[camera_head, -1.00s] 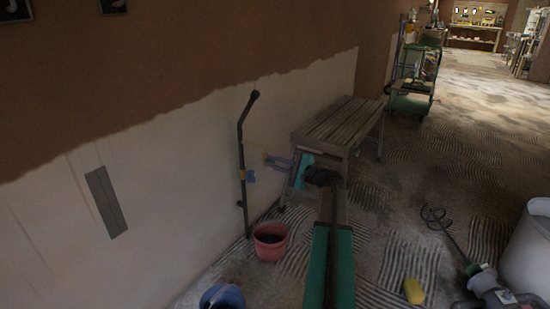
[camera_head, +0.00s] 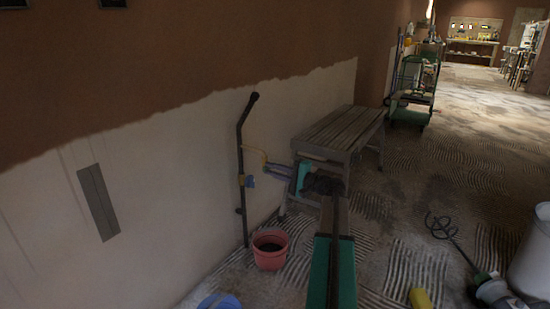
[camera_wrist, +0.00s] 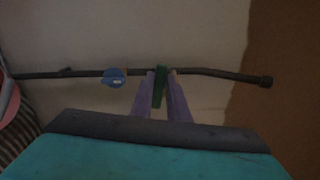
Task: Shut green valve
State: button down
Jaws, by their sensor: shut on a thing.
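A dark pipe (camera_head: 241,205) stands upright against the pale lower wall; it runs sideways across the wrist view (camera_wrist: 212,72). The green valve handle (camera_wrist: 160,86) lies between my purple fingers in the wrist view, in front of the pipe. My gripper (camera_wrist: 161,80) is shut on this handle; it also shows beside the pipe in the head view (camera_head: 268,166). A blue valve (camera_wrist: 114,78) sits on the pipe just left of my fingers in the wrist view, and low beside the pipe in the head view (camera_head: 250,181). The green handle is hard to make out in the head view.
A wooden bench (camera_head: 338,130) stands close to the right of the pipe, behind my arm. A red bucket (camera_head: 270,250) is at the pipe's foot, with a blue bucket (camera_head: 219,301) nearer. A mixer (camera_head: 455,240) lies right; floor beyond is mostly open.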

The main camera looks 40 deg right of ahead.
jog(key=shift+d, duration=0.1)
jog(key=shift+f+n+b, duration=0.45)
jog(key=shift+n+b, duration=0.75)
jog(key=shift+b, duration=0.05)
jog(key=c, duration=1.8)
grip_release()
jog(key=shift+o, duration=0.2)
jog(key=shift+s, duration=0.15)
jog(key=p+v, duration=0.2)
jog(key=v, duration=0.9)
jog(key=shift+s, duration=0.35)
